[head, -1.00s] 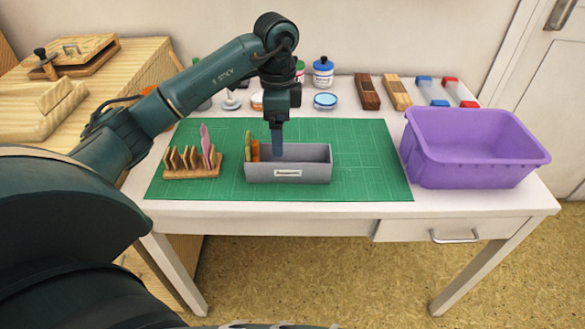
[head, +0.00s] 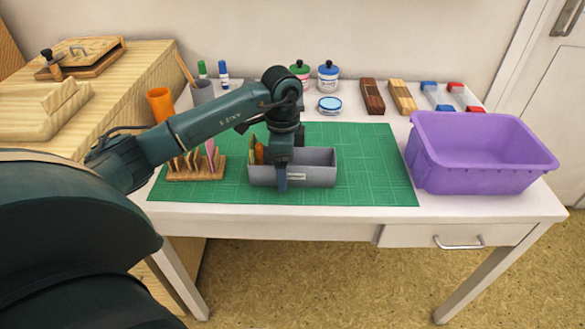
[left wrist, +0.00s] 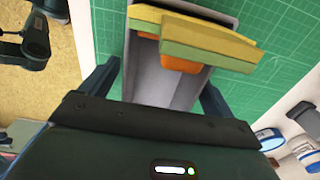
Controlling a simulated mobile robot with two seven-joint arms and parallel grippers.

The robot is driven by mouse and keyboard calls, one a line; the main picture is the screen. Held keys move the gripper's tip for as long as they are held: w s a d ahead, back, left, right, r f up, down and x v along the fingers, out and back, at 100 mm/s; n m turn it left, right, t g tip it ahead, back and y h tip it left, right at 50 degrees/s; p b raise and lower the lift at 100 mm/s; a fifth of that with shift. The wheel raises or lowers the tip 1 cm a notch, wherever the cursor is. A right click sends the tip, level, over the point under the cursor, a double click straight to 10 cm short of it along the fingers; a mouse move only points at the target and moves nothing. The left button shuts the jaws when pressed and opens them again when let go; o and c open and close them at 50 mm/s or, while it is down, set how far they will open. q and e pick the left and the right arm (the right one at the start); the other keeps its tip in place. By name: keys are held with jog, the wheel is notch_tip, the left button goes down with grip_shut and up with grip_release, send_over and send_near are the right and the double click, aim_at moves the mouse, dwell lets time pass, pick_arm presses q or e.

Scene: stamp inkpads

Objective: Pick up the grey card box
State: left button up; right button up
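The grey card box (head: 320,174) stands on the green cutting mat, with a white label on its front wall and cards (head: 257,151) upright at its left end. My left gripper (head: 284,176) is lowered over the box's middle, with one finger in front of the front wall. The other finger is hidden in the head view. In the left wrist view the gripper (left wrist: 157,84) is open, with a finger on each side of the box (left wrist: 148,82) and a visible gap at the left finger. Yellow, green and orange cards (left wrist: 205,42) show inside it. My right gripper is not in view.
A purple tub (head: 480,165) stands at the right. Jars (head: 328,78), a round blue-rimmed inkpad (head: 329,104) and several blocks line the back. The mat (head: 375,165) is clear right of the box.

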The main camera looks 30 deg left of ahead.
pick_arm(q)
jog(key=c, duration=1.1)
jog(key=shift+o, duration=0.2)
jog(key=shift+r, duration=0.1)
